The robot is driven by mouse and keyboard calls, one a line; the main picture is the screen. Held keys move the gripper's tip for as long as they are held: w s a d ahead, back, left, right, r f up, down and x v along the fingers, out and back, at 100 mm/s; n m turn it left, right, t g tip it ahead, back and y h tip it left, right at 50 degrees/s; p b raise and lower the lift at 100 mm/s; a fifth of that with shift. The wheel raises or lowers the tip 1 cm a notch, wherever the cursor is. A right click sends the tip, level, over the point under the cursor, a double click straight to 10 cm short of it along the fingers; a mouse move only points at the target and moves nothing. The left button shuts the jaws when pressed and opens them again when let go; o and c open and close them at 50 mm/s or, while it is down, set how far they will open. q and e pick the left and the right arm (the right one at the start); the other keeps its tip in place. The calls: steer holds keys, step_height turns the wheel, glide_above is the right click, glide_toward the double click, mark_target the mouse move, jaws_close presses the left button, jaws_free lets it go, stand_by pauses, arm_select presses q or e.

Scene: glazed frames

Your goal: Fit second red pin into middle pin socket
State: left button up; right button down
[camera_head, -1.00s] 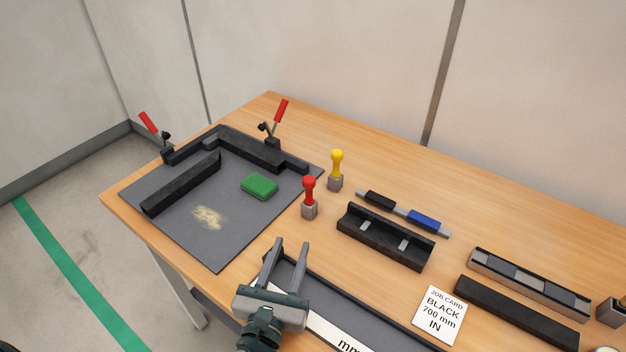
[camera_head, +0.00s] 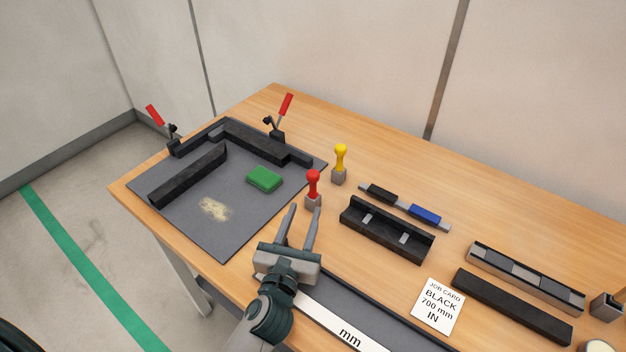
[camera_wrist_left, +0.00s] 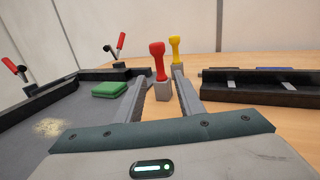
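A red pin (camera_head: 313,183) stands upright in a small grey block (camera_head: 313,203) beside the dark mat. A yellow pin (camera_head: 340,157) stands upright in a similar grey block (camera_head: 339,177) just behind it. My left gripper (camera_head: 305,208) is open and empty, its fingers pointing at the red pin's block from the front. In the left wrist view the red pin (camera_wrist_left: 158,62) shows between and beyond the two fingers (camera_wrist_left: 160,85), with the yellow pin (camera_wrist_left: 175,48) behind it. I cannot make out which socket is the middle pin socket. My right gripper is not in view.
A dark mat (camera_head: 225,242) holds an angled black fixture (camera_head: 188,175) with red-handled clamps and a green block (camera_head: 264,178). A black two-slot holder (camera_head: 385,232) stands right of the pins. A ruler (camera_head: 345,330) and job card (camera_head: 437,306) lie in front.

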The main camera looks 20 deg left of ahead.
mark_target(312, 190)
arm_select(q)
steer(key=w, duration=0.3)
steer(key=shift+w+p, duration=0.3)
steer(key=shift+w, duration=0.1)
steer(key=shift+w+a, duration=0.1)
steer(key=shift+w, duration=0.05)
steer(key=w+p, duration=0.1)
steer(key=w, duration=0.3)
steer(key=shift+w+r, duration=0.1)
steer(key=shift+w, duration=0.3)
steer(key=shift+w+a, duration=0.1)
steer(key=shift+w, duration=0.3)
jaws_close()
